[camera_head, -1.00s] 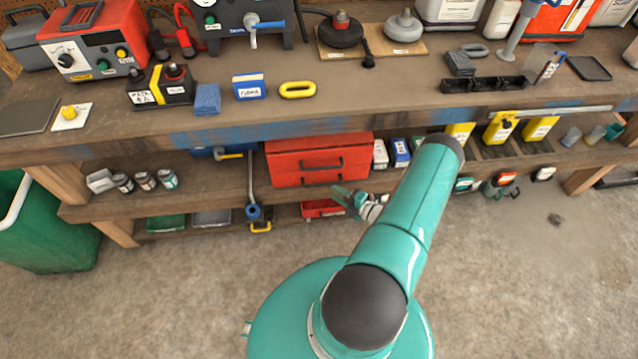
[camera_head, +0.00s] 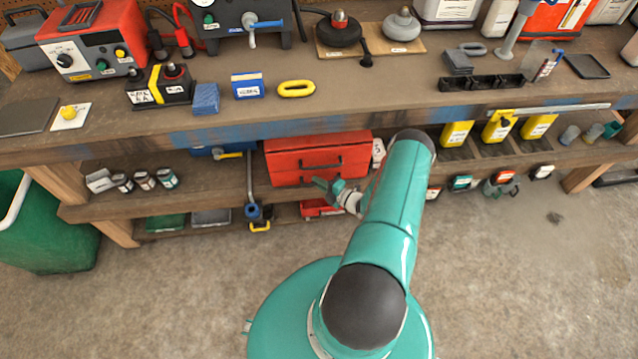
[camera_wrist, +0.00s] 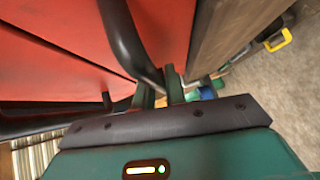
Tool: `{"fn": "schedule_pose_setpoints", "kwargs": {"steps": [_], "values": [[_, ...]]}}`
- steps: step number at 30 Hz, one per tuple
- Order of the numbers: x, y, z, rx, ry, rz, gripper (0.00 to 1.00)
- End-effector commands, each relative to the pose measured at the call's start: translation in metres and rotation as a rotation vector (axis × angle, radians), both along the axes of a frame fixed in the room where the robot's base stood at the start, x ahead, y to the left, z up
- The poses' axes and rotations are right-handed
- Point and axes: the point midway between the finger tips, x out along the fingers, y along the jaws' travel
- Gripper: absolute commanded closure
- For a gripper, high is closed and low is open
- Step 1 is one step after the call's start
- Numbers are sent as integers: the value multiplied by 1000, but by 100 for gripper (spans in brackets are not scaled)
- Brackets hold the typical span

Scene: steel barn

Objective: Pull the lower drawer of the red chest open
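The red chest (camera_head: 290,158) stands on the shelf under the bench, with two drawers and dark handles. Its lower drawer (camera_head: 283,179) looks shut. My gripper (camera_head: 325,187) is in front of the lower drawer and partly hides its handle. In the wrist view the lower drawer (camera_wrist: 165,28) fills the top, beside the shelf edge. Its black handle (camera_wrist: 125,38) runs down to my gripper (camera_wrist: 161,90). The fingers are apart, with the handle's bend at or between their tips; I cannot tell if they touch it. The upper drawer's handle (camera_wrist: 50,125) shows at lower left.
The wooden shelf edge (camera_wrist: 222,40) runs close beside the fingers. A blue valve-like tool (camera_head: 252,210) hangs left of the chest. A white box (camera_head: 378,152) stands at its right. A red item (camera_head: 318,208) lies on the level below. The concrete floor in front is clear.

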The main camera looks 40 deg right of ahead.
Motion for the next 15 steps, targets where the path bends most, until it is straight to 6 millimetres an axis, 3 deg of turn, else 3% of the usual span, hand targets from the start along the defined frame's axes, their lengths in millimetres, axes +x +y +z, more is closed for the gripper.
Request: {"fn": "schedule_pose_setpoints", "kwargs": {"steps": [9, 15], "values": [[-2, 1, 0, 1, 1, 0, 100], [-17, 11, 0, 3, 2, -2, 100]]}}
